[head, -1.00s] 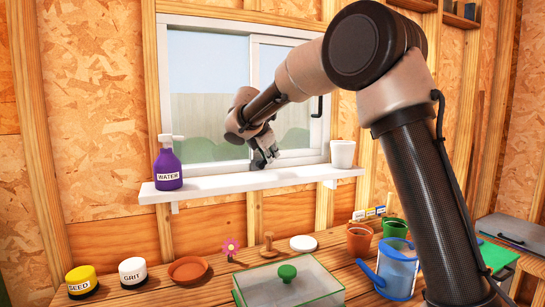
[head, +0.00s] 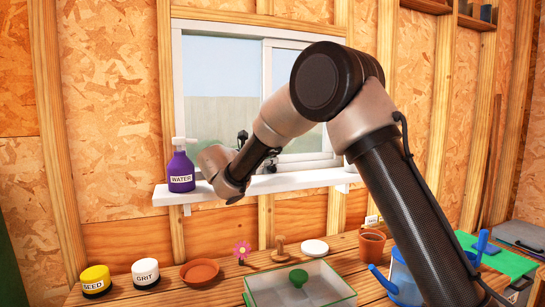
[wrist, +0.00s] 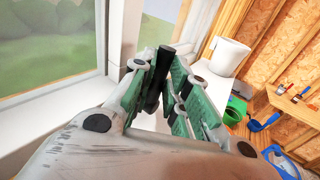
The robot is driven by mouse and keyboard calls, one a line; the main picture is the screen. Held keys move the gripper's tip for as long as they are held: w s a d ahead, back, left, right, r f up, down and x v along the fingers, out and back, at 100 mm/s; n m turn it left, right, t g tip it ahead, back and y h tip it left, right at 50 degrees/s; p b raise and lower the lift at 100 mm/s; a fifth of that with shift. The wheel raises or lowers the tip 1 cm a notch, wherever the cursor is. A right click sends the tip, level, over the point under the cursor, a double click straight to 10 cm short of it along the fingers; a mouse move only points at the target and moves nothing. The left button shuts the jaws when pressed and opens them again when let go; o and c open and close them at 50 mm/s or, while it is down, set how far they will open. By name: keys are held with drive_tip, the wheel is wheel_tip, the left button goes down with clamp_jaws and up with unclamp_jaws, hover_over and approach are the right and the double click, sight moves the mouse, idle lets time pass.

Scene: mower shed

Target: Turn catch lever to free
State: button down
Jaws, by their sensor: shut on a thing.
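The black catch lever (wrist: 163,58) shows in the wrist view as a dark bar by the white window frame (wrist: 115,45). My gripper (wrist: 157,72) has its green-padded fingers on either side of the bar and is shut on it. There my forearm mostly hides the gripper and lever.
The white sill shelf (head: 300,180) runs below the window. A purple water bottle (head: 181,170) stands on it close to the left of my wrist. A white pot (wrist: 228,57) stands right of the fingers. The bench below holds pots, jars and a green-rimmed box (head: 300,290).

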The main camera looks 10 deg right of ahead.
drive_tip(key=shift+a+f+n+t+h, duration=0.1)
drive_tip(key=shift+a+n+t+h, duration=0.1)
drive_tip(key=shift+n+t+h, duration=0.1)
idle(0.4)
drive_tip(key=c, duration=1.7)
unclamp_jaws()
drive_tip(key=shift+o, duration=0.2)
drive_tip(key=shift+s+a, duration=0.1)
drive_tip(key=v, duration=1.2)
